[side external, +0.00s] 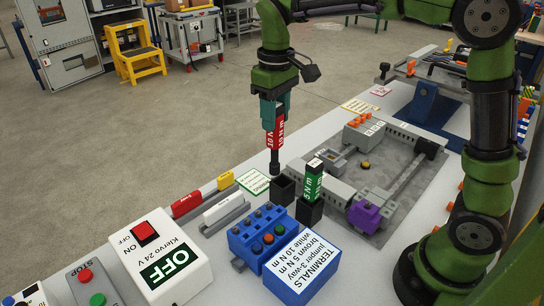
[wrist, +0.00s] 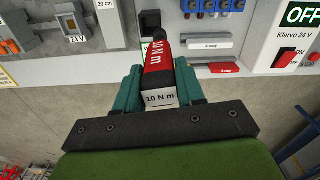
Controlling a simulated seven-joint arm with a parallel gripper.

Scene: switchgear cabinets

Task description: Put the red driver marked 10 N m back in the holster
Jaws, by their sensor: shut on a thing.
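My gripper (side external: 276,108) is shut on the red driver (side external: 275,132), which hangs upright with its dark shaft pointing down. In the wrist view the driver (wrist: 157,58) sits between the teal fingers (wrist: 158,82), its end label reading 10 N m. The holster has two black square cups. One cup (side external: 282,189) appears empty; the shaft's tip is close above its upper left edge in the side view, and I cannot tell whether they touch. The other cup (side external: 309,211) holds a green driver (side external: 314,180) marked 5 N m.
A blue terminal block (side external: 262,238) and a TERMINALS sign (side external: 302,268) stand in front of the holster. A grey panel with a purple part (side external: 366,215) is to the right. A white OFF box (side external: 160,262) and red and yellow fuse pieces (side external: 187,203) are to the left.

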